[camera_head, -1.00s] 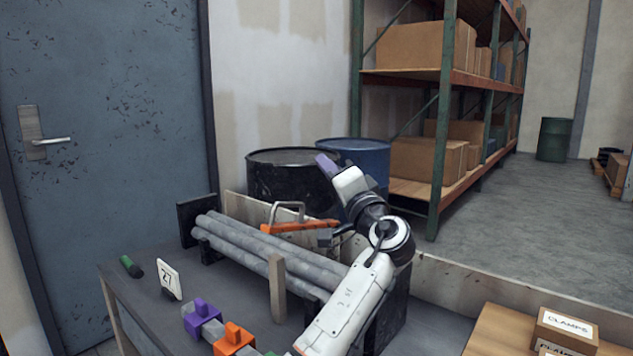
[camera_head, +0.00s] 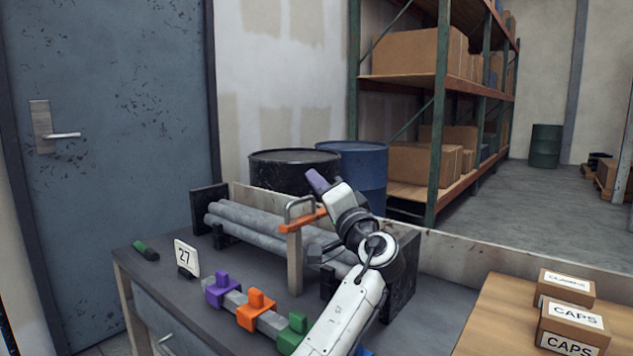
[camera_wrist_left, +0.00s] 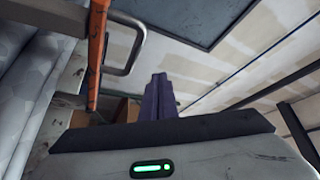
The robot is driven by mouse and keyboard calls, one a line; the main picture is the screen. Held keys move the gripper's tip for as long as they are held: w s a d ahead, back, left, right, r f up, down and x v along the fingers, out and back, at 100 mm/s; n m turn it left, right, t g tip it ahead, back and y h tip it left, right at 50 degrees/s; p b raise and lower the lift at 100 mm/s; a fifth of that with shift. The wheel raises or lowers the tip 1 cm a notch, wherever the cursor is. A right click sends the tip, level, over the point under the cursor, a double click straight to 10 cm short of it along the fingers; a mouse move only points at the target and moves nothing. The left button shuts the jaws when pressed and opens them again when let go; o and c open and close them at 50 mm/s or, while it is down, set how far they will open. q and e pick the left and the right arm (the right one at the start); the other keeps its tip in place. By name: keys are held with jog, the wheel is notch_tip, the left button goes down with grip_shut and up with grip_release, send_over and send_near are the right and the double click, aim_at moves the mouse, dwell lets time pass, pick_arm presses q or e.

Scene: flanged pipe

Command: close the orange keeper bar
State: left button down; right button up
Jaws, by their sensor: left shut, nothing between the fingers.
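The orange keeper bar (camera_head: 303,222) lies over the bundle of grey pipes (camera_head: 248,225), with a grey loop handle (camera_head: 299,207) standing on it. Its near end is at the top of an upright wooden post (camera_head: 294,264); I cannot tell whether they touch. My left gripper (camera_head: 317,181) has purple fingers, shut and empty, pointing up and left just above the bar's far end. In the left wrist view, the gripper (camera_wrist_left: 157,98) is to the right of the bar (camera_wrist_left: 97,50) and handle (camera_wrist_left: 128,45), apart from both.
Purple (camera_head: 221,290), orange (camera_head: 255,311) and green (camera_head: 292,333) blocks sit along the workbench front, near a sign reading 27 (camera_head: 186,257). Drums (camera_head: 290,172) stand behind the bench. Boxes (camera_head: 570,328) lie on a wooden table at right.

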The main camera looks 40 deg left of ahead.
jog(key=shift+w+r, duration=0.25)
jog(key=shift+w, duration=0.2)
pick_arm(q)
jog(key=d+f+p, duration=0.1)
jog(key=d+p, duration=0.1)
jog(key=d, duration=0.7)
jog(key=shift+s+d+f, duration=0.15)
jog(key=shift+s+d, duration=0.05)
pick_arm(e)
jog(key=shift+s+d+r, duration=0.35)
jog(key=shift+s+r, duration=0.05)
pick_arm(q)
jog(key=shift+s, duration=0.15)
pick_arm(e)
jog(key=shift+s, duration=0.1)
